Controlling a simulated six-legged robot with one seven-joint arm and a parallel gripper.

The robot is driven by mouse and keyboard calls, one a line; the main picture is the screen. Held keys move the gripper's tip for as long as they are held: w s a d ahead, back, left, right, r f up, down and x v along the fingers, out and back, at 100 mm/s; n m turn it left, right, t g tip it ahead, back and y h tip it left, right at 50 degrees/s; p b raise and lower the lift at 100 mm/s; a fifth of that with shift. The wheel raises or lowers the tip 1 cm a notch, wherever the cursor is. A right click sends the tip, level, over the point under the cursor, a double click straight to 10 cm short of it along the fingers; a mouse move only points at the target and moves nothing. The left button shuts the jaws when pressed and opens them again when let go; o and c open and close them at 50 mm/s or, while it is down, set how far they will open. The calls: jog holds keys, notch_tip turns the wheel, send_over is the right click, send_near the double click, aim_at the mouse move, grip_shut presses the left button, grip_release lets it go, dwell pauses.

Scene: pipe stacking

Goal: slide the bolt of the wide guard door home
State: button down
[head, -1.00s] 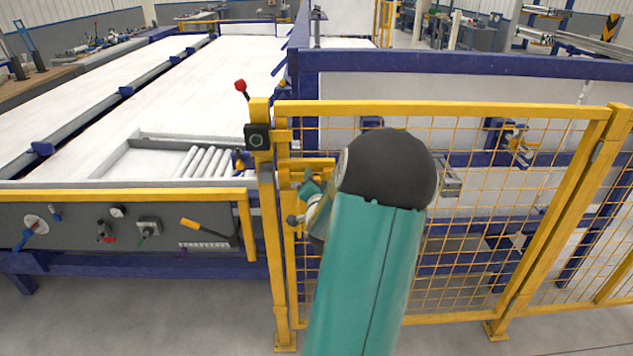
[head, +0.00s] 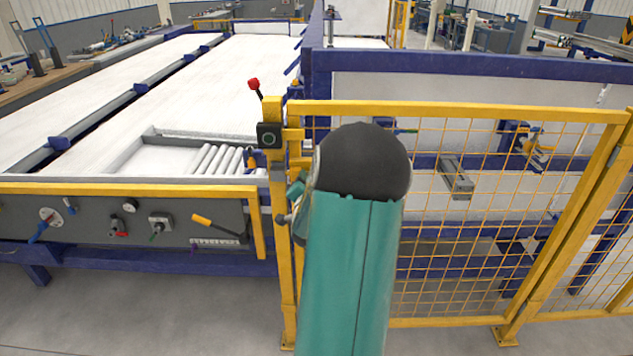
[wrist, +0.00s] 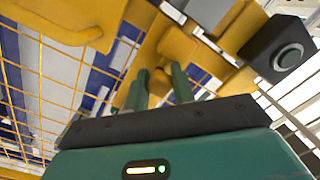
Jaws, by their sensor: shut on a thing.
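The wide guard door (head: 470,112) is a yellow frame with wire mesh, upright on the right of the head view. My gripper (head: 298,190) is at that edge, mostly hidden by my arm. In the wrist view my gripper (wrist: 161,85) has two green fingers close together among yellow fittings. It is shut on what seems to be the bolt's handle; the held part is hardly visible. The bolt's tip is hidden, so I cannot tell how far it reaches.
A black box with a round button (head: 269,136) is on the post, also in the wrist view (wrist: 288,55). A red-knobbed lever (head: 254,85) rises behind it. A grey control panel (head: 100,222) stands to the left. Open floor lies in front.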

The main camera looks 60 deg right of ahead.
jog(key=shift+w+r, duration=0.3)
jog(key=c, duration=1.5)
grip_release()
jog(key=o, duration=0.3)
jog(key=shift+w+f, duration=0.1)
jog(key=shift+w, duration=0.05)
jog(key=shift+o, duration=0.2)
jog(key=shift+s, duration=0.25)
jog(key=shift+a+f, duration=0.1)
jog(key=v, duration=1.3)
jog(key=shift+s+a, duration=0.2)
jog(key=shift+a, duration=0.05)
